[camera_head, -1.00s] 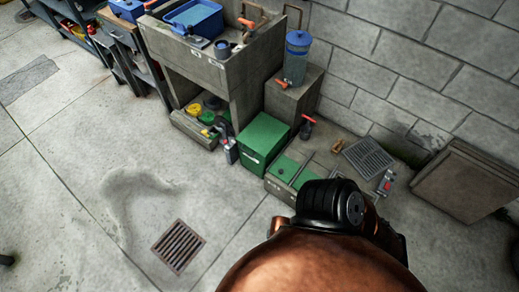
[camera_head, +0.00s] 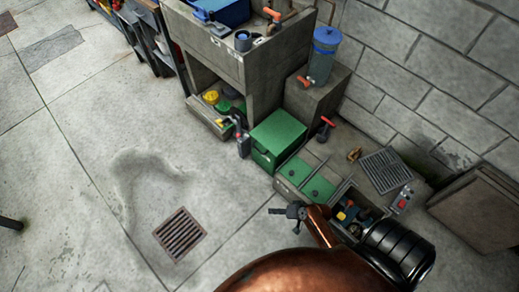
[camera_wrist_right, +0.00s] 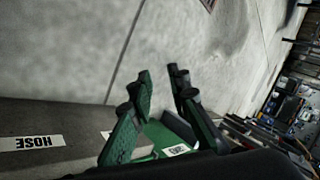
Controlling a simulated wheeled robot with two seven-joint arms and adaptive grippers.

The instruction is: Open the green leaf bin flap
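The green bin (camera_head: 279,132) stands on the floor against the grey sink block in the head view. Its top looks closed, and a small white label is on its front. My right gripper (camera_head: 289,211) is in front of the low concrete trough, to the lower right of the bin and apart from it. In the right wrist view its two fingers (camera_wrist_right: 161,86) are spread with nothing between them. My left gripper is not in view.
The low trough beside the bin has green covers (camera_head: 320,188) and an open compartment with small items. A blue water container (camera_head: 323,56) stands on a block behind. A drain grate (camera_head: 180,233) lies in clear floor. A "HOSE" label (camera_wrist_right: 31,142) shows in the wrist view.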

